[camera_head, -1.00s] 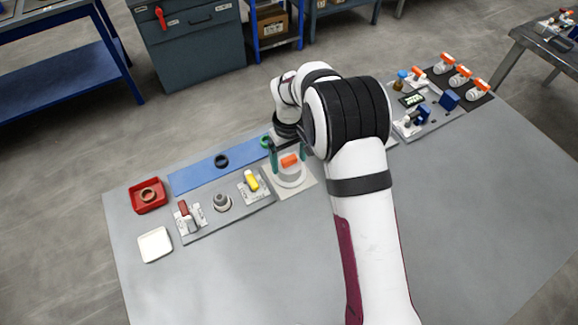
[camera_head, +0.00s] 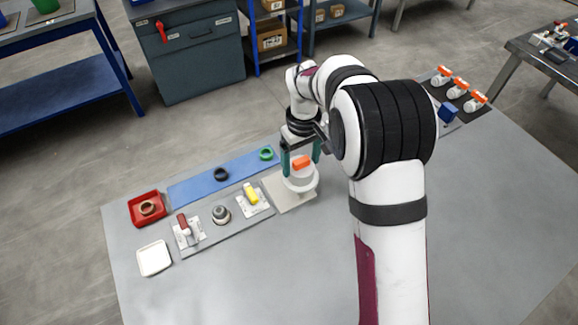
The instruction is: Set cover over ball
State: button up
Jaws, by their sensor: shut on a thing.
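The cover (camera_head: 300,183) is a pale round piece with an orange handle (camera_head: 301,163) on top. My gripper (camera_head: 301,160) has its green fingers on either side of the handle and is shut on it. The cover appears raised over the back right part of a beige square mat (camera_head: 287,203); the exact gap is hard to judge. A grey rounded piece in a ring-like seat (camera_head: 221,214), possibly the ball, stands to the left on a grey plate (camera_head: 213,233), with nothing over it.
A yellow-handled part (camera_head: 251,196) and a red-handled part (camera_head: 183,225) flank the grey piece. A blue strip (camera_head: 195,189) behind holds a black ring (camera_head: 221,174) and green ring (camera_head: 266,153). A red tray (camera_head: 147,221) and white tray (camera_head: 154,258) stand left. The front table is clear.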

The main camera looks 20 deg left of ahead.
jog(key=d+r, duration=0.5)
jog(key=d, duration=0.3)
jog(key=n, duration=0.9)
send_over(219, 210)
jog(key=shift+f, duration=4.85)
jog(key=shift+f, duration=0.25)
jog(key=o, duration=1.2)
